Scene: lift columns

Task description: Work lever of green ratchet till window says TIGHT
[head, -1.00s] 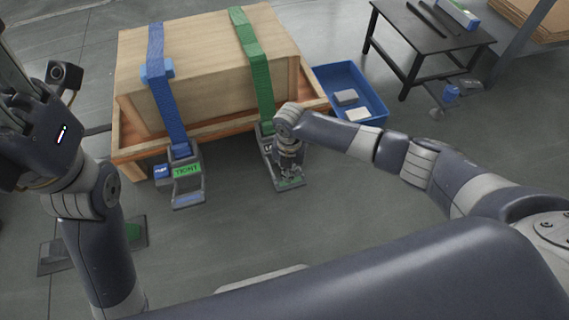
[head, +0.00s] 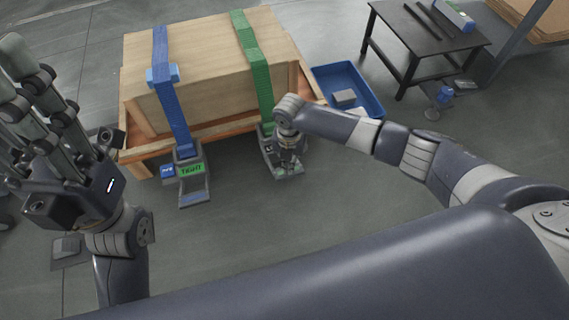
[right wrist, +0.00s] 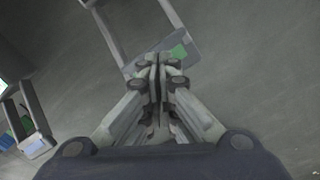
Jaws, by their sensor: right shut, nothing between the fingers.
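The green ratchet (head: 267,145) sits at the lower front of the crate, at the end of the green strap (head: 258,75). My right wrist covers much of it, and its window cannot be read. My right gripper (head: 288,168) points down at the outer end of the ratchet's lever, which lies low over the floor. In the right wrist view its fingers (right wrist: 160,66) are shut with nothing between them, in front of the lever's crossbar (right wrist: 190,46); contact is unclear. My left gripper (head: 28,82) is raised at the left, fingers apart and empty.
The blue strap's ratchet (head: 187,165) stands to the left, its green window reading TIGHT. A wooden crate (head: 200,60) stands behind. A blue bin (head: 335,78) holds grey blocks. A black table (head: 425,45) stands at the back right. The floor in front is clear.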

